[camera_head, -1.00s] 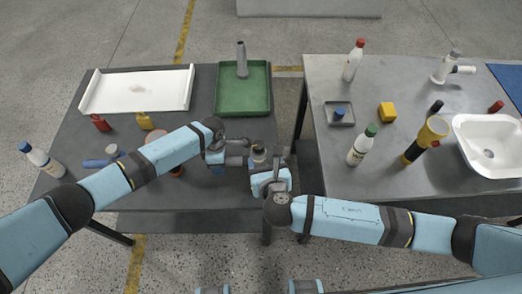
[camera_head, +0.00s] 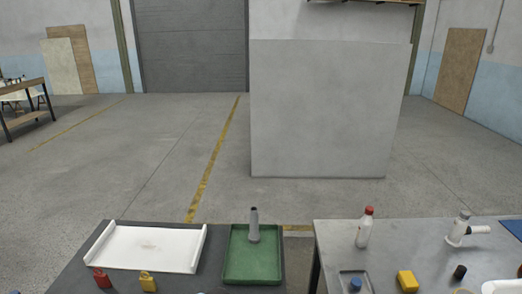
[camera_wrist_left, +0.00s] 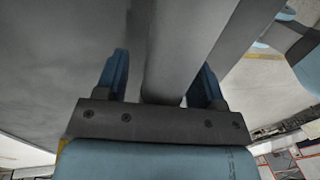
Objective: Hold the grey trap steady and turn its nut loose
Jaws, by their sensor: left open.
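In the left wrist view my left gripper (camera_wrist_left: 160,78) is open, with its two blue fingers apart. A smooth grey tubular part (camera_wrist_left: 178,50) lies between the fingers, and a grey bar (camera_wrist_left: 238,40) slants away to the upper right. This could be the grey trap, but the close view does not show which part it is, and no nut can be made out. I cannot tell whether the fingers touch it. The head view now looks up over the tables, and both grippers are below its frame.
The right table has a red-capped bottle (camera_head: 364,230), a pale fitting with a side pipe (camera_head: 463,230) and a yellow block (camera_head: 407,281). A grey panel (camera_head: 325,110) stands behind.

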